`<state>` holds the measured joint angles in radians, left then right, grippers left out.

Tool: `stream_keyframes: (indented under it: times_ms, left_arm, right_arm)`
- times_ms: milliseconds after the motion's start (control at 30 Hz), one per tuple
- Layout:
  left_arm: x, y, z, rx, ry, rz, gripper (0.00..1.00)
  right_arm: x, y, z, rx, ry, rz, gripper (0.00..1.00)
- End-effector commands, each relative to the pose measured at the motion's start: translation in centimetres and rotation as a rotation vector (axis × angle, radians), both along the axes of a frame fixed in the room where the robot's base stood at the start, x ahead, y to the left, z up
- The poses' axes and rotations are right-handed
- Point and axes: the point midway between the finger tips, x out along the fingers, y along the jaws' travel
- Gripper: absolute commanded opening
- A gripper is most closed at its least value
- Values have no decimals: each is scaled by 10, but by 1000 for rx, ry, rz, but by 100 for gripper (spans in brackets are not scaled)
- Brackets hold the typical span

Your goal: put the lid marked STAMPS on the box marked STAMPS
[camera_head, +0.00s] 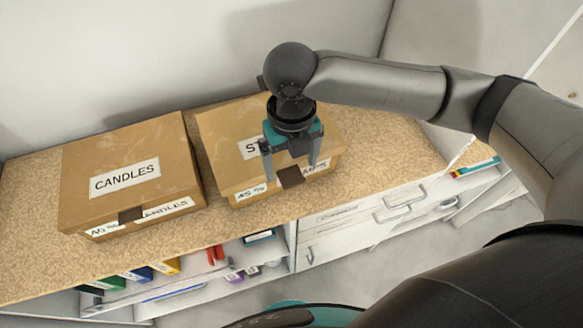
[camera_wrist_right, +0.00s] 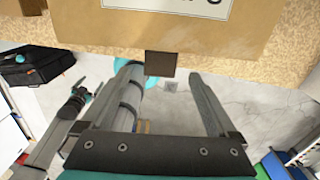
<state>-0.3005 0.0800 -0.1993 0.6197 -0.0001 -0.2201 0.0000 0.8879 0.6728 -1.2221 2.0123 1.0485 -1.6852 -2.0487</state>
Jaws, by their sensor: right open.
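The cardboard lid marked STAMPS (camera_head: 225,152) lies on top of the box marked STAMPS (camera_head: 240,200). Its top label is partly hidden by my right gripper. The lid covers the box top, but I cannot tell whether it is fully seated. A dark brown tab (camera_head: 290,177) sits at the lid's front edge. My right gripper (camera_head: 289,160) is open and empty, above the lid's front part, with one finger on each side of the tab. In the right wrist view the lid (camera_wrist_right: 110,28) and tab (camera_wrist_right: 160,64) show beyond the spread fingers. My left gripper does not show clearly.
A closed box marked CANDLES (camera_head: 125,205) stands to the left on the speckled counter (camera_head: 380,180), with a narrow gap between the boxes. Counter is free to the right. Below are open shelves with coloured items and white drawers (camera_head: 345,232). A wall stands behind.

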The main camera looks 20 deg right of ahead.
Motion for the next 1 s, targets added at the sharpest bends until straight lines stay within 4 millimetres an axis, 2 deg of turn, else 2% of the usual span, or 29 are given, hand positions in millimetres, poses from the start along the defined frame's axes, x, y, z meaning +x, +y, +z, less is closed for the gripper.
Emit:
stream_keyframes:
  times_ms: [100,300,500,700,1000]
  left_arm:
    - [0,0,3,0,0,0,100]
    - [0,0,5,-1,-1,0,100]
    - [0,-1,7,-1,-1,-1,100]
    - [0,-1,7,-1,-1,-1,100]
    - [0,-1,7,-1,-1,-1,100]
  right_arm:
    - [2,0,32,1,-7,1,94]
    - [1,0,79,1,-6,0,94]
    - [0,0,108,0,-3,-1,94]
    - [-1,0,117,-1,0,0,94]
    - [-1,0,117,0,0,0,94]
